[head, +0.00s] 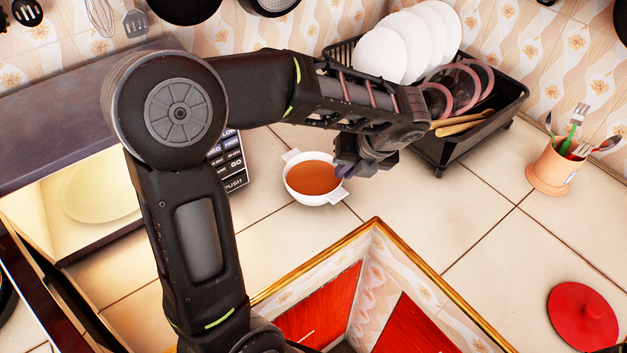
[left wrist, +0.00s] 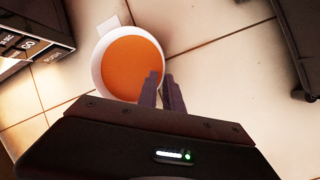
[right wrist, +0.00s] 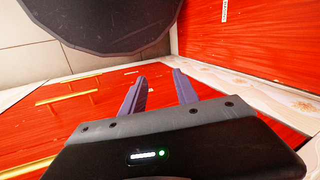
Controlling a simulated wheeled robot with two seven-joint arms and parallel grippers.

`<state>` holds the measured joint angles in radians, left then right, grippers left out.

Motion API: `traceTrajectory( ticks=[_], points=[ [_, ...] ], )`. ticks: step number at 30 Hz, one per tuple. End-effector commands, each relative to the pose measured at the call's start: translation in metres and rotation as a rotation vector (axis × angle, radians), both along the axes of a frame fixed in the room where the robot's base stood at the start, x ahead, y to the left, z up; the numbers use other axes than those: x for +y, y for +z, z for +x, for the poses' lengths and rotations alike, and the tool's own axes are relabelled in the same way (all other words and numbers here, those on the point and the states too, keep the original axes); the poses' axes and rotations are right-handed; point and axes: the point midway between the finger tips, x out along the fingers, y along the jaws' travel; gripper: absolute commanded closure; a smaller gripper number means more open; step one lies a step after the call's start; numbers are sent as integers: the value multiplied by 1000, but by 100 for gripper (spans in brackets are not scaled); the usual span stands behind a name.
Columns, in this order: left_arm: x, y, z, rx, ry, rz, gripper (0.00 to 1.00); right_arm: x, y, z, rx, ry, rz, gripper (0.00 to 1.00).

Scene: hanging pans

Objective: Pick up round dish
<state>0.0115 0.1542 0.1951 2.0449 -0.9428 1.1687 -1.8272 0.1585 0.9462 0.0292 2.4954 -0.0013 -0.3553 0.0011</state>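The round dish (head: 313,178) is a white bowl with two side handles, filled with orange-brown liquid. It appears to rest upright on the tiled counter. It also shows in the left wrist view (left wrist: 131,60), one handle pointing away. My left gripper (head: 348,172) is at the dish's right rim in the head view. In the left wrist view its fingers (left wrist: 161,82) are close together, one inside the rim and one outside, pinching the wall. The near handle is hidden there. My right gripper (right wrist: 160,83) is open and empty above red cabinet fronts; it is outside the head view.
A black dish rack (head: 478,132) with white plates (head: 381,55) stands behind the gripper. A utensil cup (head: 553,167) and a red lid (head: 583,316) are at the right. A microwave (head: 232,163) stands left. The counter's gold edge (head: 300,274) lies in front.

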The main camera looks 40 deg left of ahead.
Motion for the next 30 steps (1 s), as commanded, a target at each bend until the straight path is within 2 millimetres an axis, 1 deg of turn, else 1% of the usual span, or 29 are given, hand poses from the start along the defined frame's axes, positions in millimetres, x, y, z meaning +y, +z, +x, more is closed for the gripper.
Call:
traceTrajectory(
  ticks=[6, 9, 27, 28, 30],
  points=[
    [13, -30, 3, 4, 2, -1, 90, 0, 2, 0, 0, 0, 0, 64],
    [16, -37, 4, 1, 1, -1, 90, 0, 2, 0, 0, 0, 0, 64],
    [17, -39, 5, 0, 0, -1, 90, 0, 2, 0, 0, 0, 0, 64],
    [17, -39, 5, 0, 1, -2, 91, 0, 2, 0, 0, 0, 0, 64],
    [17, -39, 5, 0, 0, -1, 96, 0, 2, 0, 0, 0, 0, 64]
  ],
)
